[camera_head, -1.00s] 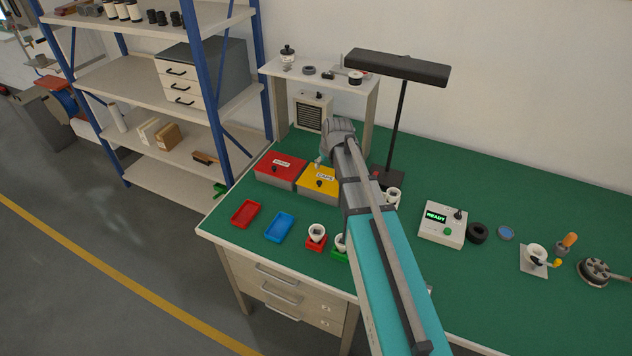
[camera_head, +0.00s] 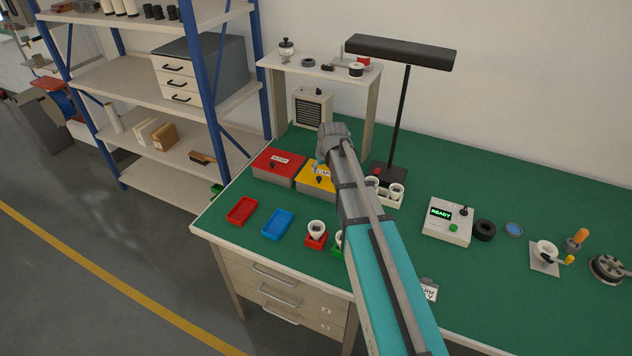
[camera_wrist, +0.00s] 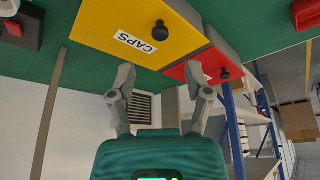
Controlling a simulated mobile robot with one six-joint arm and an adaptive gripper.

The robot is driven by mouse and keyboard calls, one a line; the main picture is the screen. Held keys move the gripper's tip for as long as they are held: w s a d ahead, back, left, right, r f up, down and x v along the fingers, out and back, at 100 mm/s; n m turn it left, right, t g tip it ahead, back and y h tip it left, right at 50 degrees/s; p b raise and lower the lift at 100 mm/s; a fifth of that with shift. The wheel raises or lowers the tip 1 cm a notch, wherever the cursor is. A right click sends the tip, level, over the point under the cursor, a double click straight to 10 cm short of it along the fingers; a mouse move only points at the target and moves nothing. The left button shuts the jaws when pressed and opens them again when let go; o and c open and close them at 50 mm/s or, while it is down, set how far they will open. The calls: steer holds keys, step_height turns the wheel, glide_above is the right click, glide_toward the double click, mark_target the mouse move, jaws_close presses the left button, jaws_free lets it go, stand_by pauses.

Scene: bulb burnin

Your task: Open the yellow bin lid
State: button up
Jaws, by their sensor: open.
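The yellow bin (camera_head: 313,188) labelled CAPS stands on the green bench with its lid shut, right of a red bin (camera_head: 279,168). My forearm and wrist hide its right part in the head view. In the wrist view the yellow lid (camera_wrist: 112,20), with its black knob (camera_wrist: 160,31), fills the top, and the red lid (camera_wrist: 203,75) with a black knob is beside it. My gripper (camera_wrist: 160,72) is open and empty, its fingers spread in front of the yellow lid's edge. The knob is not between the fingertips. Whether a finger touches the bin, I cannot tell.
A black lamp (camera_head: 402,52) rises behind my arm. A small shelf (camera_head: 322,72) stands behind the bins. Red (camera_head: 242,211) and blue (camera_head: 278,224) trays lie in front. A white tester (camera_head: 446,222) reading READY stands to the right.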

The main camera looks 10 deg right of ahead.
mark_target(319, 177)
steer(key=shift+b+x, duration=2.75)
steer(key=shift+x, duration=0.5)
